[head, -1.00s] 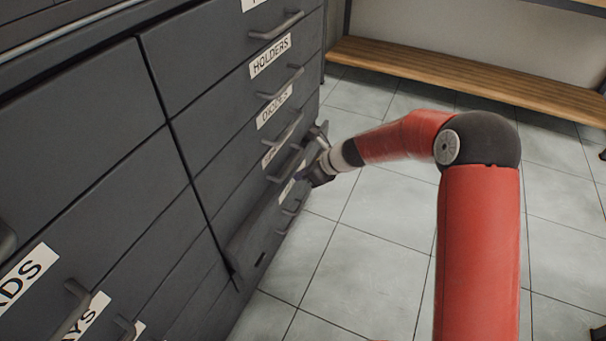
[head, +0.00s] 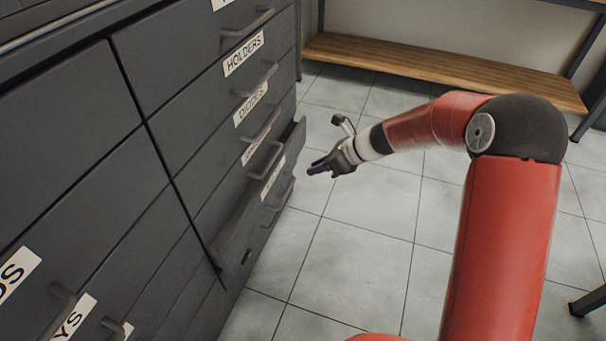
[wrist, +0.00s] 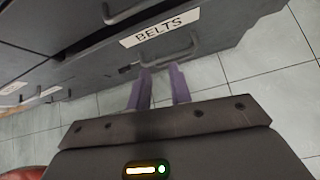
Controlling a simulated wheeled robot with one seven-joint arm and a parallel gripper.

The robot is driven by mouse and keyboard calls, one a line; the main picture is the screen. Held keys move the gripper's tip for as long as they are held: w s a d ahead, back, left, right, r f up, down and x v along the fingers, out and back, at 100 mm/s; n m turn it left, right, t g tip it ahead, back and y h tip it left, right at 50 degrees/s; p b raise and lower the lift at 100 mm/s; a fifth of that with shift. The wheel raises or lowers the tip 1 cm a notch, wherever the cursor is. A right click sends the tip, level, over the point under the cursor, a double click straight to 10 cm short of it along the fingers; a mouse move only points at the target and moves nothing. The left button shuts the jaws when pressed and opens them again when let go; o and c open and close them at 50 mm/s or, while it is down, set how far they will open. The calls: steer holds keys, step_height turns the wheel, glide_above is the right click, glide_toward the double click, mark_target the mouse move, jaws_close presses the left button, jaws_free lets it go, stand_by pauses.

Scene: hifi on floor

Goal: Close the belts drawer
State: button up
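The belts drawer (head: 238,226) is a dark grey drawer low in the cabinet, standing out from the fronts around it. In the wrist view its white BELTS label (wrist: 167,27) and curved bar handle (wrist: 180,50) show just beyond my fingers. My gripper (head: 314,168) is to the right of the drawer front in the head view, with floor showing between them. In the wrist view the two purple fingers of my gripper (wrist: 160,72) are apart with nothing between them. The inside of the drawer is mostly hidden.
The grey cabinet (head: 75,150) fills the left side, with several shut drawers and bar handles. A wooden bench (head: 440,68) stands along the back wall. A dark table leg (head: 588,302) is at the lower right. The tiled floor (head: 350,260) in between is clear.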

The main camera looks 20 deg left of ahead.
steer(key=shift+o, duration=0.6)
step_height(320, 180, down, 8)
steer(key=a+m+y+b, duration=0.1)
steer(key=m+y+b, duration=0.1)
steer(key=m, duration=0.5)
steer(key=shift+s+a+g+y, duration=0.15)
steer(key=shift+s+g+y, duration=0.25)
steer(key=m+t+y+b, duration=0.1)
steer(key=m+y+b, duration=0.15)
steer(key=m, duration=0.65)
glide_toward(287, 192)
steer(key=a+f+p, duration=0.1)
steer(key=a+f, duration=0.1)
steer(key=shift+m+t+y, duration=0.3)
steer(key=shift+y, duration=0.05)
steer(key=x, duration=0.8)
steer(key=shift+r, duration=0.2)
jaws_close()
